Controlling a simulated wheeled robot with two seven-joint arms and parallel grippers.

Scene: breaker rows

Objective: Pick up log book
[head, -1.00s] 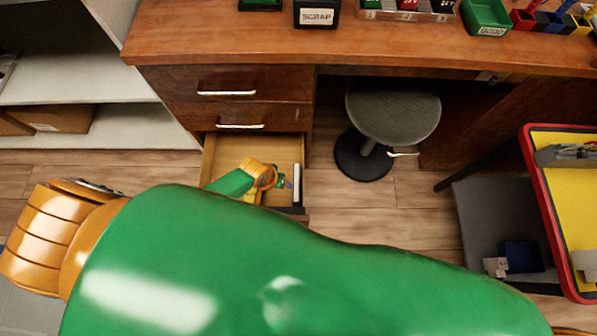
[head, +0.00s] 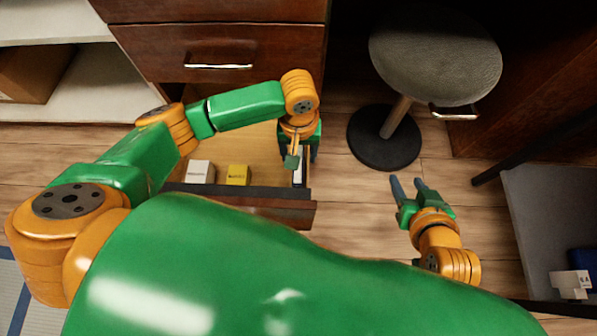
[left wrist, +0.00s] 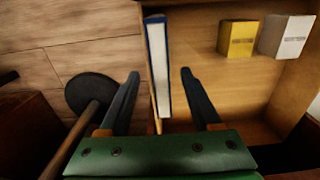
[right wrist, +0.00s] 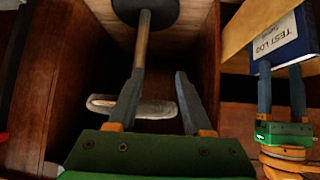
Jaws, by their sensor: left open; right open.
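The log book (right wrist: 284,38) is blue with a white label reading TEST LOG in the right wrist view. It stands on edge at the right side of the open drawer (head: 240,192). In the left wrist view its pale page edge (left wrist: 160,65) lies between my open left gripper's fingers (left wrist: 158,85), with a gap on each side. In the head view the left gripper (head: 303,158) is over the book (head: 299,174) and partly hides it. My right gripper (head: 407,183) is open and empty, over the floor to the right of the drawer.
A yellow box (head: 238,175) and a white box (head: 199,172) sit in the drawer, left of the book. A grey stool (head: 435,55) with a dark round base stands under the desk. A grey surface (head: 545,215) is at the right. Bare floor lies between drawer and stool.

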